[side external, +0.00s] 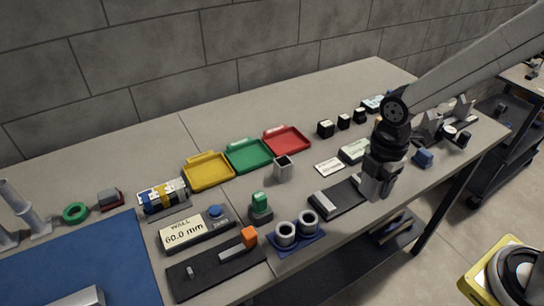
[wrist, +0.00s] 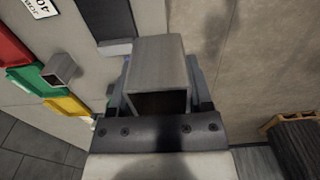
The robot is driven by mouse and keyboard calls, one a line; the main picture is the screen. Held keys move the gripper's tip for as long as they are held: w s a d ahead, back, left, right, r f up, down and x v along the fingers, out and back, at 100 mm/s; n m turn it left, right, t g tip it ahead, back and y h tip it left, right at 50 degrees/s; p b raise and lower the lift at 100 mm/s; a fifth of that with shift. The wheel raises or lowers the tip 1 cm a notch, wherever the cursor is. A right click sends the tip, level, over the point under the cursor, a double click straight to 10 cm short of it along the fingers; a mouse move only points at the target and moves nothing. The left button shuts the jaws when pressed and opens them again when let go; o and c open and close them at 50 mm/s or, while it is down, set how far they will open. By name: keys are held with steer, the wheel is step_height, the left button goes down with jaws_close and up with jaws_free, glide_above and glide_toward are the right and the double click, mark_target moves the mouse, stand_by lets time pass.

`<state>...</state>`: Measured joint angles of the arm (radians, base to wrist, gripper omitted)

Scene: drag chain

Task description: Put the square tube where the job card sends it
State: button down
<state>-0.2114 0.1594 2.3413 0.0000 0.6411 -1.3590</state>
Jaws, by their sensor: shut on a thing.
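My gripper (wrist: 160,100) is shut on a grey square tube (wrist: 160,62), whose open, dark hollow end faces the wrist camera. In the side view my gripper (side external: 378,190) is low near the front edge of the bench, right of a dark flat block; the held tube is hard to make out there. The white job card (side external: 329,167) lies on the bench left of the gripper. Its text is too small in the side view; the wrist view shows part of the card (wrist: 42,8) cut off. Yellow (side external: 208,171), green (side external: 249,155) and red (side external: 287,140) trays stand in a row, looking empty.
A second hollow square piece (side external: 283,170) stands upright before the trays. A display (side external: 184,232) reads "WALL 60.0 mm". The dark block with a light pad (side external: 337,197), a green-topped button (side external: 260,206) and a blue holder with two rings (side external: 288,246) are nearby. Bench behind the trays is clear.

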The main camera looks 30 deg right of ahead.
steer(key=shift+s+d+r, duration=0.15)
steer(key=shift+s+r, duration=0.25)
steer(key=shift+s, duration=0.5)
steer(key=shift+s+d+r, duration=0.1)
steer(key=shift+s+r, duration=0.3)
steer(key=shift+s, duration=0.45)
steer(key=shift+s+d+r, duration=0.15)
steer(key=shift+s+r, duration=0.25)
steer(key=shift+s, duration=0.5)
steer(key=shift+w, duration=0.1)
steer(key=w+a, duration=0.4)
steer(key=w, duration=0.4)
steer(key=w+a, duration=0.5)
steer(key=w, duration=0.3)
steer(key=w+a+f, duration=0.4)
steer(key=w+a, duration=0.7)
steer(key=shift+w+a+f, duration=0.2)
steer(key=shift+w+f, duration=0.15)
steer(key=shift+f, duration=0.2)
steer(key=shift+f, duration=2.4)
